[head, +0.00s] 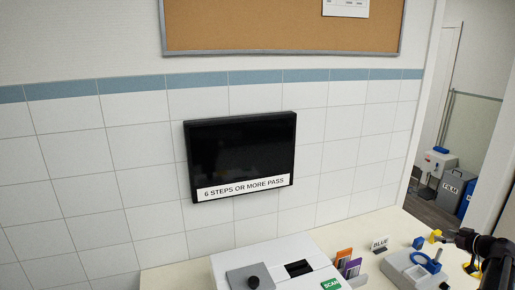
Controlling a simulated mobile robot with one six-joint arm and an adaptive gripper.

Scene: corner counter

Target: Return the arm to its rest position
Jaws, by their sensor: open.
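My gripper (453,252) shows at the lower right edge of the head view. It is black, with what look like yellow fingertips, and points left over the counter. Its fingers are apart, and I see nothing held between them. A grey fixture with a blue ring (428,264) stands just below and left of the fingers; I cannot tell whether they touch it. The rest of my arm is cut off by the frame's right edge.
A black screen (240,150) hangs on the tiled wall. A FILM bin (450,189) stands beyond.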

